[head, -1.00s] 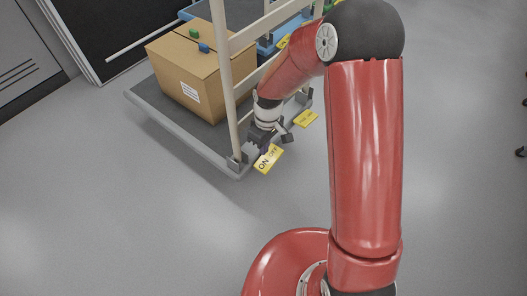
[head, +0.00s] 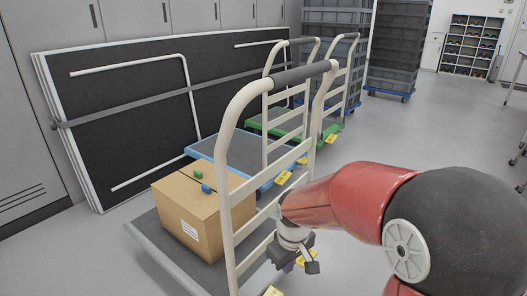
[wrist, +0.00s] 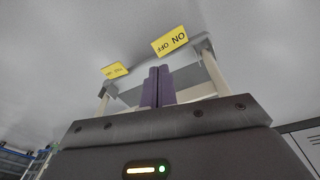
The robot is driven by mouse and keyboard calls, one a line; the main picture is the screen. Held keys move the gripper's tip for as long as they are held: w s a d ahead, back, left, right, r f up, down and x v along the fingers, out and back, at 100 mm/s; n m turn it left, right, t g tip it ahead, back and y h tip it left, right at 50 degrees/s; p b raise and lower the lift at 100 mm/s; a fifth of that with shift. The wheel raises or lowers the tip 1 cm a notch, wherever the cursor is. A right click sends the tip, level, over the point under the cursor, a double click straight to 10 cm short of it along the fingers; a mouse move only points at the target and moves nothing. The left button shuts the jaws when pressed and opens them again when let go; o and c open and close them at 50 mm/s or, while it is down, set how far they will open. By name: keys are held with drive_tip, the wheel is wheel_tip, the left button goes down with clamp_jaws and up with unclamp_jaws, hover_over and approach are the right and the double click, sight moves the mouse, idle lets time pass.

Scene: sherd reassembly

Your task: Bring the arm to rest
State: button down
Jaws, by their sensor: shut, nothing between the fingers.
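My gripper (head: 290,266) hangs at the lower middle of the head view, just right of the handle frame of the nearest platform cart. In the wrist view its two purple fingers (wrist: 157,88) are together, with nothing between them. My red arm reaches in from the right and hides part of the floor. The gripper looks apart from the cart, though the exact gap cannot be told.
The nearest cart (head: 160,254) carries a cardboard box (head: 192,222) with a green and a blue block on top. A blue cart (head: 234,151) and a green cart (head: 262,119) stand behind. Yellow ON/OFF tags (wrist: 169,41) show near the gripper. Open floor (head: 420,130) lies right.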

drive_tip(key=s+d+r+m+t+p, duration=0.2)
drive_tip(key=s+d+r+m, duration=0.1)
drive_tip(key=s+r, duration=0.5)
drive_tip(key=s+d+r+m+t+p, duration=0.2)
drive_tip(key=s+d+r, duration=0.4)
drive_tip(key=s+r, duration=0.3)
wheel_tip(320, 180, up, 4)
drive_tip(key=shift+s+f+m+p, duration=0.25)
drive_tip(key=shift+m+p, duration=0.55)
drive_tip(key=shift+m, duration=0.3)
